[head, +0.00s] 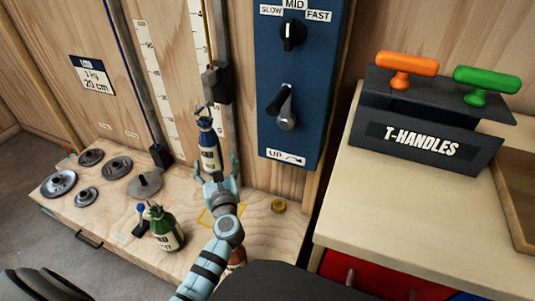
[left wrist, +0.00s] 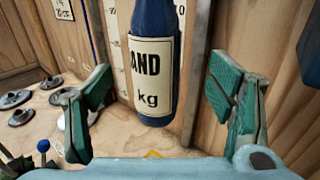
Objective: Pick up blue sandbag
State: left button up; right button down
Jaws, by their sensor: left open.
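The blue sandbag (head: 208,148) hangs upright below a dark block on the vertical rail in the head view. In the left wrist view the blue sandbag (left wrist: 154,65) shows its cream label, reading "AND" and "kg", and its rounded bottom. My left gripper (head: 220,168) is open just in front of the sandbag. In the left wrist view the green fingers of my left gripper (left wrist: 160,95) stand apart on either side of it, with a gap on both sides. The sandbag's top is out of the left wrist view. My right gripper is not seen.
A green sandbag (head: 165,230) stands on the wooden base, left of my arm. Several grey metal discs (head: 60,184) lie farther left. A blue control panel (head: 292,80) is at the right of the rail. A T-handle rack (head: 425,130) stands on the right-hand bench.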

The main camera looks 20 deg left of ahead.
aim_at(212, 155)
pick_arm(q)
jog(key=b+x, duration=0.3)
jog(key=x, duration=0.4)
jog(key=shift+s+a+f, duration=0.1)
jog(key=shift+a, duration=0.3)
grip_shut()
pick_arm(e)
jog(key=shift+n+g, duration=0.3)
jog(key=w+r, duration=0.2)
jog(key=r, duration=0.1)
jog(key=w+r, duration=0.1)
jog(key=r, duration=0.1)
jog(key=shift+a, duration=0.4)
